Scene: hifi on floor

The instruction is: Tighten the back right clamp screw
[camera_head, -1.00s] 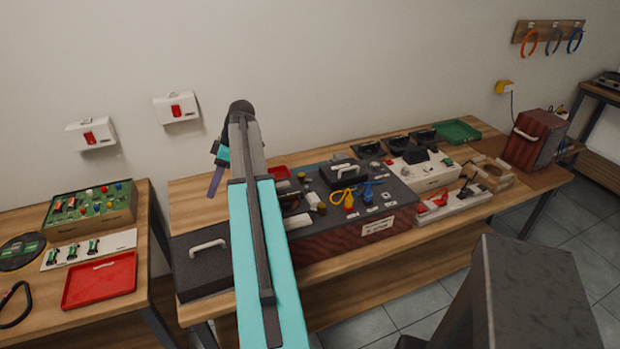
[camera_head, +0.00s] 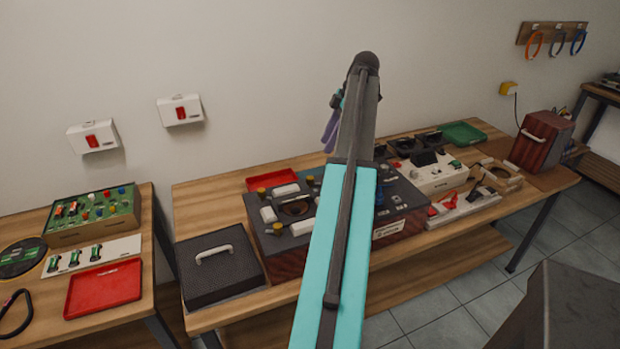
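A dark unit with reddish sides (camera_head: 400,228) stands on the middle bench, with brass-coloured knobs on its top. One knob (camera_head: 261,192) is at its back left, one (camera_head: 278,229) at its front left, and one (camera_head: 310,181) further back, close to my arm. I cannot tell which of these is the back right clamp screw, and my arm hides the middle of the unit. My gripper (camera_head: 332,128) is at the far end of my raised arm, in front of the wall and above the bench's back edge. Only a purple part of it shows, apart from the unit.
A black mesh box (camera_head: 220,268) with a white handle stands left of the unit. A red tray (camera_head: 272,180) lies behind it. A white box (camera_head: 440,181), a wooden fixture (camera_head: 508,180) and a reddish case (camera_head: 541,142) stand right. Bare bench shows at the back left.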

